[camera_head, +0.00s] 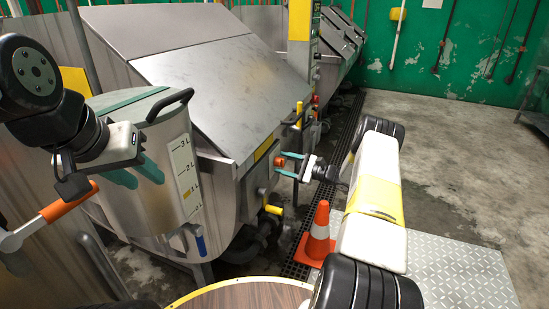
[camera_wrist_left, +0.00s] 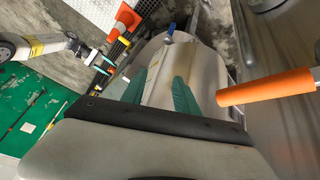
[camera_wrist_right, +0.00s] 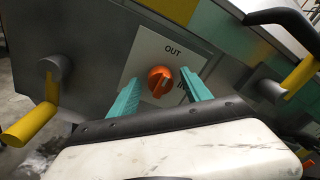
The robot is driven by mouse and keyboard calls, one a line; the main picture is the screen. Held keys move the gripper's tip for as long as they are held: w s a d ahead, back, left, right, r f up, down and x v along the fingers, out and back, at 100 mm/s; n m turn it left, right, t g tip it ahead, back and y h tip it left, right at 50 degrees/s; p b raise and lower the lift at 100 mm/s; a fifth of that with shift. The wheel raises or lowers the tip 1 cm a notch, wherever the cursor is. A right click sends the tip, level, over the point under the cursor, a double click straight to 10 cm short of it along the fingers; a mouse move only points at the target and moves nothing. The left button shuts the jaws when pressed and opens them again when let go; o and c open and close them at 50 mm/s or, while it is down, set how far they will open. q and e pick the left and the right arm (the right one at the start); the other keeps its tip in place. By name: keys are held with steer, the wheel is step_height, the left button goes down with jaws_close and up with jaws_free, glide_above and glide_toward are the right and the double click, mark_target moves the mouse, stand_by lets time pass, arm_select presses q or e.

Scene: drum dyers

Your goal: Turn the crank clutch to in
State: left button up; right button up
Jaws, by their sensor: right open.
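The crank clutch (camera_wrist_right: 160,80) is an orange round knob on a white plate marked OUT above and IN to the lower right, seen in the right wrist view. Which mark its pointer faces is not clear. In the head view it is a small orange spot (camera_head: 279,161) on the machine's front. My right gripper (camera_head: 291,167) is open in front of it, its teal fingers on either side in the wrist view (camera_wrist_right: 158,92); contact cannot be told. My left gripper (camera_head: 140,174) is open and empty beside the drum vessel; its fingers show apart (camera_wrist_left: 160,85).
An orange-handled crank (camera_head: 68,202) is near my left gripper. Yellow handles (camera_wrist_right: 28,124) flank the knob plate, and a black bar handle (camera_wrist_right: 285,20) is at the upper right. A traffic cone (camera_head: 318,235) stands on the floor by my right arm.

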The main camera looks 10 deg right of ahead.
steer(key=shift+c, duration=0.3)
jaws_close()
steer(key=shift+m, duration=0.3)
steer(key=m, duration=0.8)
steer(key=shift+w+r, duration=0.1)
steer(key=shift+w+d+m+g, duration=0.1)
steer(key=shift+m+g, duration=0.15)
steer(key=shift+m, duration=1.9)
steer(key=shift+w+d+m+g, duration=0.1)
steer(key=shift+m+g, duration=0.15)
steer(key=shift+m, duration=1.9)
